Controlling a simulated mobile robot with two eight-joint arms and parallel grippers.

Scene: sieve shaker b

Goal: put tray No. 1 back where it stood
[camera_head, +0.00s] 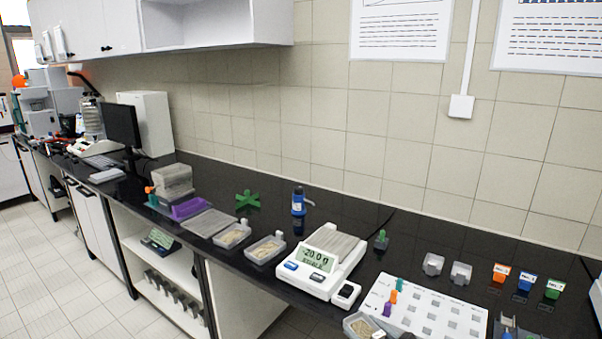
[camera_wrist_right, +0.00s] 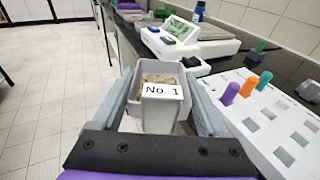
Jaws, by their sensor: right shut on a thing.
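Tray No. 1 (camera_wrist_right: 163,108) is a small pale grey tray with brownish grains in it and a "No. 1" label on its near face. My right gripper (camera_wrist_right: 160,74) is shut on it, with one finger along each side. In the head view the tray (camera_head: 357,323) shows at the bottom edge, left of the white slotted board and in front of the balance; the gripper is mostly cut off there. The balance (camera_head: 318,283) has an empty-looking pan and reads -20.0 g. My left gripper is not in view.
Two similar trays with grains (camera_head: 232,236) (camera_head: 267,249) stand left of the balance. The white board (camera_head: 425,306) carries purple, orange and teal pegs. Two small grey containers (camera_head: 433,264) (camera_head: 460,273) and orange, blue and green labelled blocks (camera_head: 525,281) stand behind and right.

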